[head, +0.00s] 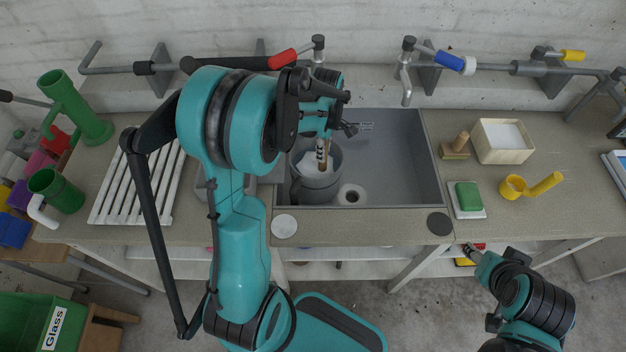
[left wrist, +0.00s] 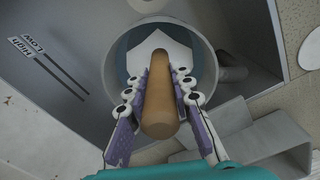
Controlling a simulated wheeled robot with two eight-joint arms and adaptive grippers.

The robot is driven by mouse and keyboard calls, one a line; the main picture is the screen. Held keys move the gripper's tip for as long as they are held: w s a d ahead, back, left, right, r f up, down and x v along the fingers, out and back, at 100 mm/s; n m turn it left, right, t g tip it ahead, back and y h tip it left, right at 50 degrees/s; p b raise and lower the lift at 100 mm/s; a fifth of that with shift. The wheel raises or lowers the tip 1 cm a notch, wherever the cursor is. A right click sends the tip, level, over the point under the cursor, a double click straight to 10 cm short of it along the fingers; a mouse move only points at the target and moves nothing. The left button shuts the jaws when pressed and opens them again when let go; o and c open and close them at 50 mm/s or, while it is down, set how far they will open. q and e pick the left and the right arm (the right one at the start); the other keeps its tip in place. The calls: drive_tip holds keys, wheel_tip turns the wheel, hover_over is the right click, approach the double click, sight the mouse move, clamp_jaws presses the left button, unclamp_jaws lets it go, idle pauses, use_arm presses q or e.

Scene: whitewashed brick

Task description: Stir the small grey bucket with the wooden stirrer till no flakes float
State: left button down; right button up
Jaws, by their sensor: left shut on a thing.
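The small grey bucket (head: 316,187) stands in the sink. In the left wrist view its round rim (left wrist: 107,72) surrounds a white angular patch (left wrist: 150,47) over a blue-green area; I cannot tell whether the patch is a flake. The wooden stirrer (head: 322,150) points down into the bucket, its lower end hidden. My left gripper (head: 328,125) is above the bucket, shut on the stirrer (left wrist: 160,105), which sits between its purple fingers (left wrist: 160,92). My right arm is at the lower right, apart from the bucket; its finger state is unclear.
The grey sink (head: 405,160) has walls around the bucket, with a white roll (head: 351,195) beside it. A white slatted rack (head: 135,185) lies left. Taps and pipes run behind.

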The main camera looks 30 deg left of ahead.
use_arm(q)
drive_tip(key=a, duration=0.2)
drive_tip(key=shift+w+a+r, duration=0.15)
drive_tip(key=shift+w+a, duration=0.05)
drive_tip(key=shift+a, duration=0.1)
drive_tip(key=shift+s, duration=0.1)
drive_tip(key=s, duration=0.1)
drive_tip(key=s+a, duration=0.1)
drive_tip(key=s, duration=0.1)
idle(0.4)
drive_tip(key=shift+f, duration=0.2)
